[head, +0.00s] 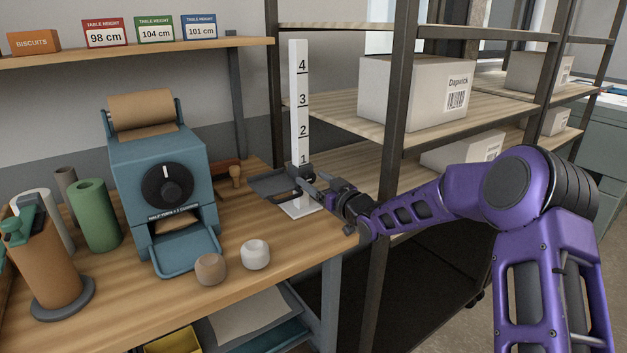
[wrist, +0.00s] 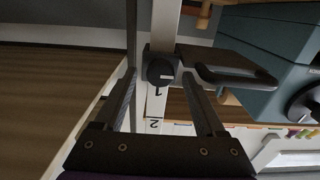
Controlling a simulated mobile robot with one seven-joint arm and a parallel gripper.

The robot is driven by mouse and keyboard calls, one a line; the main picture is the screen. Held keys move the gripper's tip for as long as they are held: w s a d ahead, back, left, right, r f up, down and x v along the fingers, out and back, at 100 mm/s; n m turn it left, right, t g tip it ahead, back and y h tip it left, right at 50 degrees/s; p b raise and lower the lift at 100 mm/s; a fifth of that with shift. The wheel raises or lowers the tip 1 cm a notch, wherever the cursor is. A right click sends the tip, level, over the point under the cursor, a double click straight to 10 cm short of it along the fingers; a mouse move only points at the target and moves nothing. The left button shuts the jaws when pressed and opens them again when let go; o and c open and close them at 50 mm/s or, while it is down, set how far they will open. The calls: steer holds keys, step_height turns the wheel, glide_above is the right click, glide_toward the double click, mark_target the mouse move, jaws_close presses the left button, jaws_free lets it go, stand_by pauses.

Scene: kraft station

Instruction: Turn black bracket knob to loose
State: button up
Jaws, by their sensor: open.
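A white post (head: 299,100) with numbers 1 to 4 stands upright on the bench. A black bracket (head: 306,171) sits on it near the 1, carrying a dark flat tray (head: 270,183). In the wrist view the round black bracket knob (wrist: 160,70) faces me, with a small pale mark on it. My gripper (head: 318,188) is at the bracket from the right. In the wrist view its open fingers (wrist: 159,78) lie on either side of the knob, with nothing held. Whether they touch the knob I cannot tell. In the head view my gripper hides the knob.
A blue dispenser (head: 150,150) with a black dial stands left of the post. A wooden-handled stamp (head: 235,177) is behind the tray. Metal shelving (head: 392,130) rises close on the right.

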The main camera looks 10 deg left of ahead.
steer(key=shift+w+a, duration=0.2)
steer(key=shift+a, duration=0.05)
jaws_close()
steer(key=shift+f+n+b, duration=0.15)
steer(key=shift+n+b, duration=0.15)
steer(key=shift+b, duration=0.35)
steer(key=shift+n+b, duration=0.5)
steer(key=shift+b, duration=0.05)
jaws_free()
steer(key=shift+r+p, duration=0.3)
steer(key=shift+p, duration=0.15)
